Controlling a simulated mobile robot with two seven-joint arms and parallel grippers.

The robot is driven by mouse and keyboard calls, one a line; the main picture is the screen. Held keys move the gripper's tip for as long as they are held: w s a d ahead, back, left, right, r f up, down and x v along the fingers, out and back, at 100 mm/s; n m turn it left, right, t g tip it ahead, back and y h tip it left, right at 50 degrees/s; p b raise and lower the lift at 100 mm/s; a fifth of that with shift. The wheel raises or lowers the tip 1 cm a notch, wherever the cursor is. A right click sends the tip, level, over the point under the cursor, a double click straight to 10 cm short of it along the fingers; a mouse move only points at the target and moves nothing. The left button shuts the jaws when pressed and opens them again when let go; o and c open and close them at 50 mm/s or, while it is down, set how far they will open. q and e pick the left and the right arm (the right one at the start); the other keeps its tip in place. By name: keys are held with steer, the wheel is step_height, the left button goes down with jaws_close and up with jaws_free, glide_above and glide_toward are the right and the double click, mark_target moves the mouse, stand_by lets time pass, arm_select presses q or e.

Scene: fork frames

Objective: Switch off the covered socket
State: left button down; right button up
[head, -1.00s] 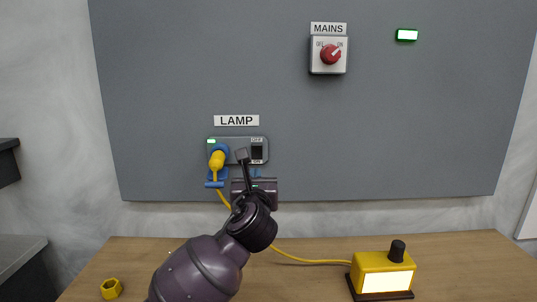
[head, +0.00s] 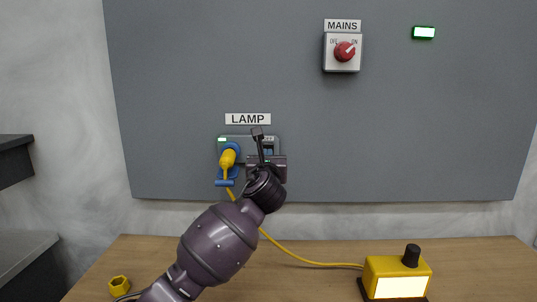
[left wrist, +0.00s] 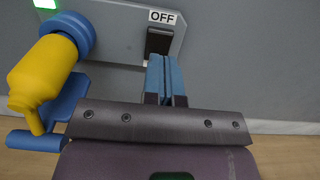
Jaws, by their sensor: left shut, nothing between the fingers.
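The grey socket (head: 232,139) sits on the wall panel under the LAMP label (head: 248,119). Its small green light (head: 222,140) is lit. A yellow plug (head: 228,157) with a blue collar is in it, and a blue flap (head: 225,182) hangs below. My left gripper (head: 257,131) is shut and empty in front of the socket's right part, hiding much of the switch. In the left wrist view the blue fingertips (left wrist: 165,75) are by the lower end of the dark rocker (left wrist: 159,42), below OFF (left wrist: 161,17). I cannot tell whether they touch. My right gripper is out of view.
The MAINS switch (head: 343,52) with a red knob is higher on the panel, with a lit green indicator (head: 424,32) to its right. A yellow cord runs to the lit lamp (head: 398,276) on the wooden table. A yellow nut-shaped piece (head: 119,285) lies at left.

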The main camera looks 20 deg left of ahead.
mark_target(269, 144)
arm_select(q)
steer(key=x, duration=0.4)
steer(key=shift+w+b, duration=0.1)
steer(key=shift+b, duration=0.25)
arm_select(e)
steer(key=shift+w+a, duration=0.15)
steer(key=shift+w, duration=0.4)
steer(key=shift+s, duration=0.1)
arm_select(q)
steer(key=shift+r, duration=0.1)
steer(key=shift+r+p, duration=0.25)
steer(key=shift+p, duration=0.15)
steer(key=r+p, duration=0.1)
steer(key=p, duration=0.1)
steer(key=shift+r+p, duration=0.2)
steer(key=shift+p, duration=0.2)
steer(key=shift+f+b, duration=0.3)
steer(key=shift+f, duration=0.25)
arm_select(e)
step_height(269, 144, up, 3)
